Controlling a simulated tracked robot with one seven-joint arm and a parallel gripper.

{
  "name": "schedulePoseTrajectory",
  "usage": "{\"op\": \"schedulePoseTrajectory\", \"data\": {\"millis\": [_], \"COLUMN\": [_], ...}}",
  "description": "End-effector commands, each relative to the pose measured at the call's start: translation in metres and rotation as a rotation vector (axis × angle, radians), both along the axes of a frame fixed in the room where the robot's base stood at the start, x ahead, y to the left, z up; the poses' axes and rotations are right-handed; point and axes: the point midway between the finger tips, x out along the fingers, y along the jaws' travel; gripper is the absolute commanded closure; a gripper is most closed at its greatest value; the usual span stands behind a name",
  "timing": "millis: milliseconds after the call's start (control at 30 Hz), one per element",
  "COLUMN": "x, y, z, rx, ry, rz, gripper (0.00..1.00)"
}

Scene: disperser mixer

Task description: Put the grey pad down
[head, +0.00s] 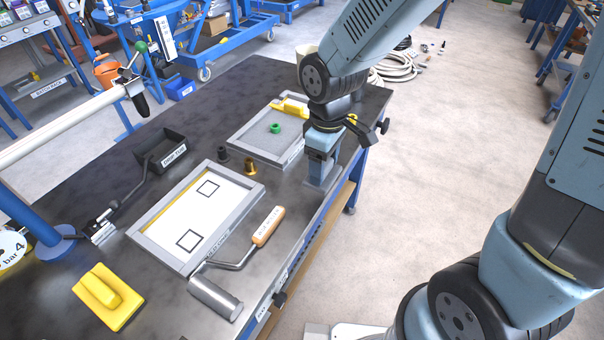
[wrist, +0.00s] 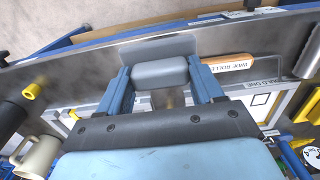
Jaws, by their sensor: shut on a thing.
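The grey pad is a flat grey plate with a block handle. In the wrist view my gripper (wrist: 162,84) is shut on the handle of the grey pad (wrist: 158,68), one blue finger on each side. In the head view my gripper (head: 325,138) points down at the right part of the dark table (head: 85,190), and the pad (head: 322,176) is below it, close to the table's right edge. The pad looks roughly level. I cannot tell whether its underside touches the table.
A framed tray with a white sheet (head: 198,212) lies left of the pad. A roller with a wooden handle (head: 268,226) is in front. Behind is a second tray (head: 240,136) with a green ring. Small black and brass pieces (head: 250,166) stand between. A yellow pad (head: 108,296) is front left.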

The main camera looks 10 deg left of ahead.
Motion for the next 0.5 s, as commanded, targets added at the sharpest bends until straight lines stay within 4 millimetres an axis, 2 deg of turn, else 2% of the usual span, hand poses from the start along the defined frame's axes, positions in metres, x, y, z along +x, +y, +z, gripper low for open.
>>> {"op": "schedulePoseTrajectory", "data": {"millis": [167, 500], "x": [0.020, 0.044], "y": [0.018, 0.039], "z": [-0.014, -0.053], "rx": [-0.001, -0.001], "ry": [0.003, 0.003], "rz": [0.002, 0.003], "gripper": [0.78, 0.78]}}
